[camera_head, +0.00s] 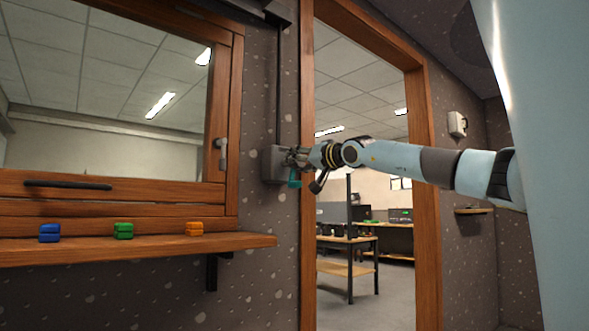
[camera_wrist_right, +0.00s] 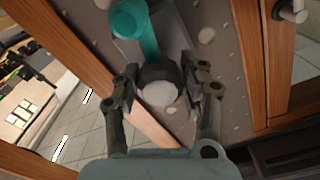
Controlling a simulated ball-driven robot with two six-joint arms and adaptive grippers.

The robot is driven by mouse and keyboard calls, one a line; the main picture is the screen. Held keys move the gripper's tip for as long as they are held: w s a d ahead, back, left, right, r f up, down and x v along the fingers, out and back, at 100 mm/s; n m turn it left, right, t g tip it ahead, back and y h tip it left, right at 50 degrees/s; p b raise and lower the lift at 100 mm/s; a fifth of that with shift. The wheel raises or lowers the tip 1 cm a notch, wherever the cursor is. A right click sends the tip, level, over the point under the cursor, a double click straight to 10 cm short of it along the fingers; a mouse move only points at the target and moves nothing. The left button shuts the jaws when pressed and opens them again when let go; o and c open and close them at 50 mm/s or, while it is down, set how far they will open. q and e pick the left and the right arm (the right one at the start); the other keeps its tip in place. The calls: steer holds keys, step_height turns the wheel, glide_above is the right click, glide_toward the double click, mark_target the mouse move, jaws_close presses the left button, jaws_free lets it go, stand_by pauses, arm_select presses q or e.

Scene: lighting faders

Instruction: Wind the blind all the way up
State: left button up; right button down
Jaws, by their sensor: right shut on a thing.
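The winder is a grey box (camera_head: 275,164) on the wall between the window and the doorway, with a dark strip (camera_head: 279,90) running up from it. Its teal crank arm (camera_head: 294,178) hangs downward in the head view. The teal arm shows closer in the right wrist view (camera_wrist_right: 146,35), ending in a dark knob with a pale end (camera_wrist_right: 159,93). My right gripper (camera_head: 296,157) is shut on this knob, its fingers on either side in the right wrist view (camera_wrist_right: 164,92). No blind cloth shows across the visible window. My left gripper is out of view.
A wooden window frame (camera_head: 228,110) with a latch stands left. An open doorway with a wooden frame (camera_head: 307,240) lies beside the winder, with tables beyond.

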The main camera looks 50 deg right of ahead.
steer(key=shift+n, duration=0.6)
steer(key=shift+d+f+n, duration=0.1)
steer(key=shift+n, duration=0.6)
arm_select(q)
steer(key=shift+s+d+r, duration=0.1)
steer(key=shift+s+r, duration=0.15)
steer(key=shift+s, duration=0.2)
arm_select(e)
steer(key=c, duration=0.7)
jaws_free()
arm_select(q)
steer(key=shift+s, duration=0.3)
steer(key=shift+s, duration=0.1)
